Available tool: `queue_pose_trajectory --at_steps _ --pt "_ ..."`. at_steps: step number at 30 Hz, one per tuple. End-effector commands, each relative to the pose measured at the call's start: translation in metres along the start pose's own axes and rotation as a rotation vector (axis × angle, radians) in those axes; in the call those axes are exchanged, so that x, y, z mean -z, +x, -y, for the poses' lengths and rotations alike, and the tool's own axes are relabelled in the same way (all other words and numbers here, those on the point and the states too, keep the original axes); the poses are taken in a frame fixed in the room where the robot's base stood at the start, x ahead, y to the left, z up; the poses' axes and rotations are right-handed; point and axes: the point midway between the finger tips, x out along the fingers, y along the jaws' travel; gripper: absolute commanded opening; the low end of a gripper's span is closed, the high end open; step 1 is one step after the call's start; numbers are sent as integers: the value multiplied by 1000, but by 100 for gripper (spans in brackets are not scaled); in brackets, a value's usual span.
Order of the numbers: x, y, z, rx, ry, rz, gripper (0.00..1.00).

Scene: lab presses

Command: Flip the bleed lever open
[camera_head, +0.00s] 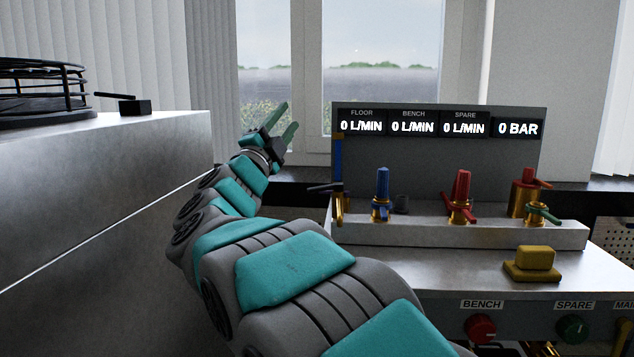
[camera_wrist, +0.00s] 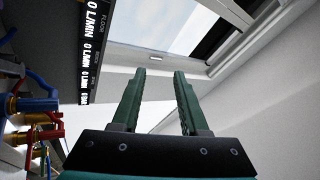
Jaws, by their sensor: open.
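My gripper (camera_head: 290,113) is raised in front of the window, left of the display panel; its two green fingers are apart and empty in the wrist view (camera_wrist: 160,74). No label marks a bleed lever. On the metal ledge stand a black lever (camera_head: 325,187) on a brass fitting at the left end, a blue-handled valve (camera_head: 382,185), a red-handled valve (camera_head: 461,187) and a small green-handled valve (camera_head: 543,210). My gripper is above and left of them, touching none. Some valves show at the left edge of the wrist view, including a red one (camera_wrist: 48,135).
The display panel (camera_head: 437,160) reads 0 L/MIN three times and 0 BAR. A yellow block (camera_head: 534,258), a red BENCH knob (camera_head: 480,328) and a green SPARE knob (camera_head: 572,328) are in front. A metal cabinet (camera_head: 90,190) with a black rack stands left.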

Motion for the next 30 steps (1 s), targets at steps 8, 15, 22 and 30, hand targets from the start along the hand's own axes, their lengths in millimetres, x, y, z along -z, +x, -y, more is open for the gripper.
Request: queue_pose_trajectory --at_steps 8,15,22,30 --pt "-20 -60 -121 -443 189 -133 44" --pt "-20 -65 -148 -514 201 -162 44" --pt "-16 -34 -164 -512 201 -161 44" --pt "-14 -9 -178 -509 201 -160 44"
